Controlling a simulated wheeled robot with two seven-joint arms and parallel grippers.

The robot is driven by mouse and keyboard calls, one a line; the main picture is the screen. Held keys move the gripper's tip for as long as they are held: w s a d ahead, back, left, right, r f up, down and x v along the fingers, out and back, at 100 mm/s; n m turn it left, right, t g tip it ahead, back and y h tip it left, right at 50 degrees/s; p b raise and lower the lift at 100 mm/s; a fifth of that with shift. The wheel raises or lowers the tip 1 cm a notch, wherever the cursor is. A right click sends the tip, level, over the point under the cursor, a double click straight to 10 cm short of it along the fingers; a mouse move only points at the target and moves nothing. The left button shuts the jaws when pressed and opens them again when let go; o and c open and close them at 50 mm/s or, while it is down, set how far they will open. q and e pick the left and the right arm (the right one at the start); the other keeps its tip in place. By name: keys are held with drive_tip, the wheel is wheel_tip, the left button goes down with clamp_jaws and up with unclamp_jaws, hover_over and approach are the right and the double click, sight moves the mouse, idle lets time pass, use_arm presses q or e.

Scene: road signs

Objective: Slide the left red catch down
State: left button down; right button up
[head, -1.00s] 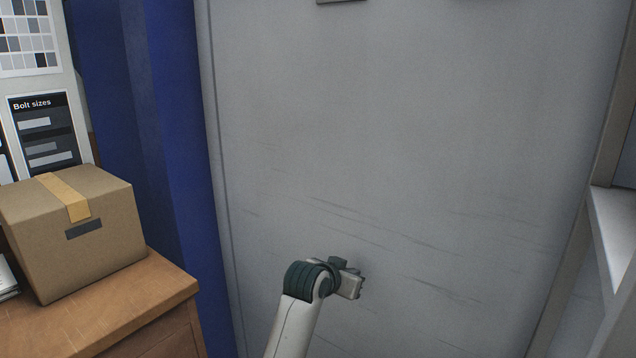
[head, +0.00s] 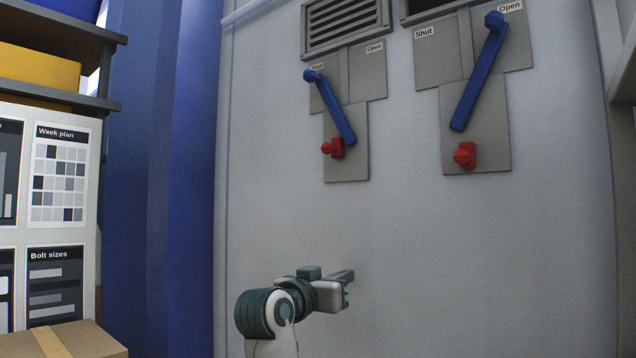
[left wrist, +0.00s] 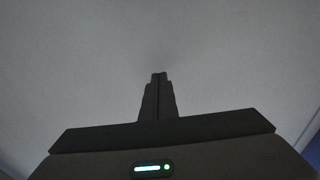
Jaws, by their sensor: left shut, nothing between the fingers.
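The left red catch (head: 333,148) sits low on a grey plate (head: 346,172) on the light wall. The blue lever (head: 332,108) above it has its knob at the upper left, by the Shut label, and its lower end beside the catch. My left gripper (head: 348,286) is below the plate, well apart from the catch, with its fingers pointing right. It is shut and empty; its closed fingers (left wrist: 158,78) also show in the left wrist view against bare wall. My right gripper is in neither view.
A second plate at the right carries another blue lever (head: 478,75), its knob at Open, and another red catch (head: 464,155). A vent (head: 345,22) is above the left plate. A cardboard box (head: 85,342) and shelf (head: 60,97) stand left. The wall below the plates is clear.

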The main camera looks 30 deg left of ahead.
use_arm(q)
drive_tip(key=s+a+r+t, duration=0.1)
drive_tip(key=s+r, duration=0.3)
drive_tip(key=r, duration=0.5)
drive_tip(key=s+a+r+t, duration=0.2)
drive_tip(key=s+r, duration=0.2)
drive_tip(key=r, duration=0.5)
drive_tip(key=s+a+r+t, duration=0.1)
drive_tip(key=s+r, duration=0.3)
drive_tip(key=r, duration=0.6)
drive_tip(key=shift+s+a+t+h, duration=0.25)
drive_tip(key=shift+s+t+h, duration=0.15)
drive_tip(key=shift+t, duration=0.3)
drive_tip(key=shift+w, duration=0.1)
wheel_tip(320, 180, up, 5)
drive_tip(key=p, duration=0.6)
hover_over(332, 146)
drive_tip(key=s+a, duration=0.2)
drive_tip(key=s, duration=0.2)
drive_tip(key=shift+w+d+f+p, duration=0.1)
drive_tip(key=shift+w+f+p, duration=0.1)
drive_tip(key=shift+f+p, duration=0.35)
drive_tip(key=shift+w+f+p, duration=0.15)
drive_tip(key=shift+f+p, duration=0.1)
drive_tip(key=shift+f, duration=0.65)
drive_tip(key=shift+w+d+f+p, duration=0.1)
drive_tip(key=shift+w+f+p, duration=0.1)
drive_tip(key=shift+f+p, duration=0.35)
drive_tip(key=shift+a+f, duration=0.1)
drive_tip(key=shift+f, duration=0.1)
